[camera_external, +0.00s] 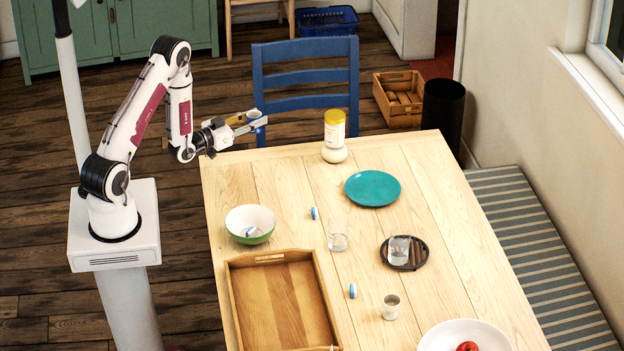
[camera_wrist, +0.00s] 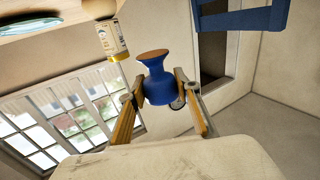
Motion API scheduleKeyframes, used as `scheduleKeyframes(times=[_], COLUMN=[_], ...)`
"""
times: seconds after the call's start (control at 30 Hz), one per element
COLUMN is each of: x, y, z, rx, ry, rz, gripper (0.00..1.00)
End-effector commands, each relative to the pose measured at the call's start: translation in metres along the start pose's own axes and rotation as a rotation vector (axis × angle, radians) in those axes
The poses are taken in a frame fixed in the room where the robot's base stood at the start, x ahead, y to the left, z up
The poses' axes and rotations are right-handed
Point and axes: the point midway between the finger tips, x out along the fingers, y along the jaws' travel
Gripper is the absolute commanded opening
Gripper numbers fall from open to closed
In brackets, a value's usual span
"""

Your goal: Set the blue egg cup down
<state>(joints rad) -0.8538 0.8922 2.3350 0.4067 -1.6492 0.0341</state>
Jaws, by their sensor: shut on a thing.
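The blue egg cup (camera_wrist: 157,84) is between the two fingers of my gripper (camera_wrist: 160,92) in the wrist view, which is roughly upside down. Its brown-bottomed foot points to the picture's top, the same side as the table, so the cup looks about upright. My gripper (camera_external: 256,121) is shut on it. In the external view the egg cup (camera_external: 257,119) is small and partly hidden by the fingers. It is held in the air near the table's far left edge, in front of the blue chair, touching no surface that I can see.
The wooden table (camera_external: 290,185) has free room at its far left. A yellow-lidded jar (camera_external: 334,136), teal plate (camera_external: 372,188), green-white bowl (camera_external: 250,222) and wooden tray (camera_external: 283,300) stand on it. Glasses and small blue-white items lie mid-table. The blue chair (camera_external: 305,82) is behind.

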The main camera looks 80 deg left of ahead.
Motion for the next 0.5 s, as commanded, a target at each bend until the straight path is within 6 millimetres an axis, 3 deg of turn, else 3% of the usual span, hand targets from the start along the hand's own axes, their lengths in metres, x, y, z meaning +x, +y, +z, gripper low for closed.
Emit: scheduleKeyframes(times=[0.2, 0.5], x=[-0.014, -0.037], y=[-0.035, -0.070], z=[0.012, 0.026], rx=[-0.001, 0.000], ry=[0.000, 0.000], rz=[-0.003, 0.025], gripper=[0.10, 0.10])
